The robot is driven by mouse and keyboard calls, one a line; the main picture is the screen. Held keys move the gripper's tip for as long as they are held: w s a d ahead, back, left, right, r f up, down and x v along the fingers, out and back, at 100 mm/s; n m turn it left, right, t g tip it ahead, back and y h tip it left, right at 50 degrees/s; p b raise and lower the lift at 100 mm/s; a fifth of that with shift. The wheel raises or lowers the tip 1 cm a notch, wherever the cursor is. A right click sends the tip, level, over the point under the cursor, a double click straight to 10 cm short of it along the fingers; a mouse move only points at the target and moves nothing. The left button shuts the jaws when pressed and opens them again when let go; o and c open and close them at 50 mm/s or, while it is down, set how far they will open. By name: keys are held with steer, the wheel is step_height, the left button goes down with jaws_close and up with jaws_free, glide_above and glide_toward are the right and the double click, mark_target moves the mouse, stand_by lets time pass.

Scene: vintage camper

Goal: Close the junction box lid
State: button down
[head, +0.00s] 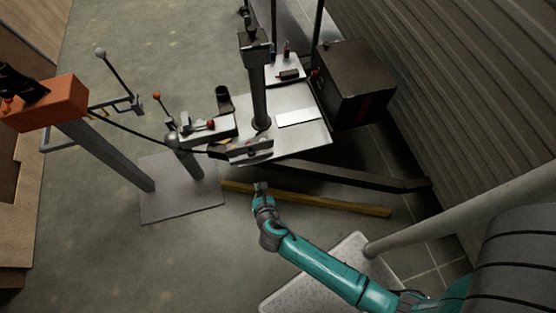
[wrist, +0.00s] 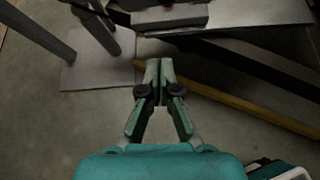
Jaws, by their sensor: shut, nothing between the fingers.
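My gripper (head: 261,187) is shut and empty, with its fingers together in the wrist view (wrist: 153,68). It is above the floor, just in front of the trailer's front plate. A small grey box-like part (head: 250,150) sits at the front edge of that plate, a little beyond my fingertips. A grey block with a flat top also shows beyond the fingertips in the wrist view (wrist: 170,16), apart from them. I cannot tell for sure which part is the junction box, or how far its lid is open.
A jack post (head: 258,90) rises from the metal plate (head: 312,130). A dark box (head: 350,85) stands at its right. An orange box (head: 45,103) tops a post at left. A yellow bar (head: 320,201) lies low under the trailer beam. Floor at lower left is clear.

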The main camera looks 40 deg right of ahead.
steer(key=d, duration=0.1)
glide_toward(251, 152)
steer(key=w+f, duration=0.4)
steer(key=f, duration=0.2)
steer(key=shift+w+d+n, duration=0.3)
steer(key=shift+d, duration=0.2)
